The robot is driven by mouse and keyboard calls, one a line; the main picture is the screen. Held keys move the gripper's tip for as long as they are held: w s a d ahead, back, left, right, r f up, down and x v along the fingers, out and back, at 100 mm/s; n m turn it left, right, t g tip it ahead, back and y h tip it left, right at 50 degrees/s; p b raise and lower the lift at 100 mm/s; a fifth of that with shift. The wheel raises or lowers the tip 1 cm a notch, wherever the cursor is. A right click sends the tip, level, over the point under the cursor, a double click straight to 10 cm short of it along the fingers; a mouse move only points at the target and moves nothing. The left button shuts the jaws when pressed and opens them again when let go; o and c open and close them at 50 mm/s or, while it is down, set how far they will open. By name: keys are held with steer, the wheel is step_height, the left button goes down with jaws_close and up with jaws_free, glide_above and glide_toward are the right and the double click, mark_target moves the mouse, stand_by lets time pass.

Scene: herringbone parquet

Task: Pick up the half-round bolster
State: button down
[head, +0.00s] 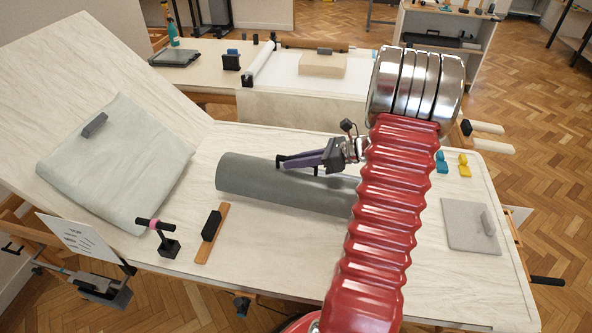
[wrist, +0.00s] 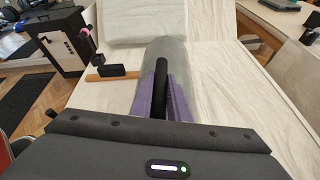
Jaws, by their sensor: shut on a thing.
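The half-round bolster (head: 250,177) is a long grey-green rounded piece lying across the pale worktop, with a black bar handle on its top. My gripper (head: 292,161) reaches in from the right, its purple fingers low over the bolster. In the wrist view the bolster (wrist: 182,58) runs away from me, and its black handle (wrist: 161,88) lies between the two purple fingers of my gripper (wrist: 161,82). The fingers are shut on the handle. My red arm hides the bolster's right end. The bolster appears to rest on the worktop; I see no clear gap under it.
A wooden strip with a black grip (head: 212,225) and a black stand with a pink-ended bar (head: 165,238) lie left of the bolster. A grey cloth-like pad (head: 115,165) is on the sloped board. A grey plate (head: 468,225) and small blue and yellow pieces (head: 464,165) are at right.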

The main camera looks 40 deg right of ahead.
steer(key=shift+r, duration=2.5)
steer(key=c, duration=2.2)
jaws_free()
jaws_close()
